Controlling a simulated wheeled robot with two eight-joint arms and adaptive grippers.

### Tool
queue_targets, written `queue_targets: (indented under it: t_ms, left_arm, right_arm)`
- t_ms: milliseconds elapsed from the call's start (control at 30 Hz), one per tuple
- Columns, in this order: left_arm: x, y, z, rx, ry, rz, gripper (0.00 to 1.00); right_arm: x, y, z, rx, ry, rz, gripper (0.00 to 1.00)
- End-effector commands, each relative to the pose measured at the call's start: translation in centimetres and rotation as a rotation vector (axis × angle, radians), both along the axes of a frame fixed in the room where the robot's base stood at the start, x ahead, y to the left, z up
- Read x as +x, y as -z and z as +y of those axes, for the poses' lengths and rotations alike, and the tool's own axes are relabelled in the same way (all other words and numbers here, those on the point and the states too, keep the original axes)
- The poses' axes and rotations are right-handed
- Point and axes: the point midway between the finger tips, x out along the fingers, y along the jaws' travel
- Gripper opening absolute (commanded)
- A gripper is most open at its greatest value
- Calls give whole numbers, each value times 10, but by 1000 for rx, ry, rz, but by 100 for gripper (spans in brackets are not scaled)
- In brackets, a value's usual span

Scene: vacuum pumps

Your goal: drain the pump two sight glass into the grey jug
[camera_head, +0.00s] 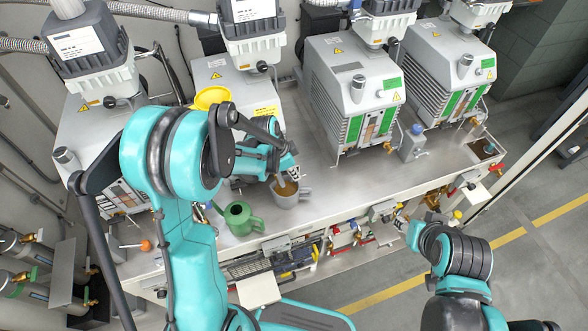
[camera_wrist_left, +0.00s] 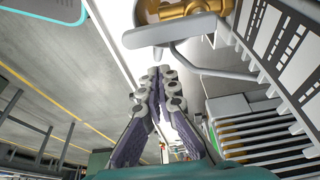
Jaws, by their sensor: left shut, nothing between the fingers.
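The grey jug (camera_head: 291,197) stands on the bench in front of the second pump from the left (camera_head: 232,80). A brownish-gold patch shows at its mouth; I cannot tell if it is oil or a brass part. My left gripper (camera_head: 291,168) is just above and behind the jug, apart from the pump front as far as I can see. In the left wrist view the gripper (camera_wrist_left: 160,78) is shut and empty, below a brass fitting (camera_wrist_left: 188,9) and a grey part. My left arm hides the pump's sight glass. My right gripper (camera_head: 412,232) hangs by the bench's front edge, too small to read.
A green jug (camera_head: 240,217) stands left of the grey jug. A yellow round part (camera_head: 212,97) sits by the second pump. Two more pumps (camera_head: 350,90) stand to the right. Tools and fittings (camera_head: 345,232) crowd the bench front. Bare steel bench (camera_head: 345,185) lies right of the jug.

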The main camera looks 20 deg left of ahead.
Motion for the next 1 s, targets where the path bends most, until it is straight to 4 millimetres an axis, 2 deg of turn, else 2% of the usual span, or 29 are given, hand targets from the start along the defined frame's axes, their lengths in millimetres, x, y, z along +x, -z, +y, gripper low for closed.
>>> queue_targets:
  t_ms: [100,200,633,800,1000]
  left_arm:
    - [-10,-1,14,0,-4,0,0]
    - [-14,-1,20,-1,-3,1,0]
    - [-17,-2,24,0,-2,1,0]
    - [-27,0,38,2,-4,3,0]
    - [-27,-2,38,1,-2,2,0]
  right_arm:
    - [0,2,0,0,0,0,40]
    - [0,3,0,0,0,0,40]
    - [0,4,0,0,0,0,40]
    - [0,11,0,0,0,0,40]
    - [0,10,0,0,0,0,40]
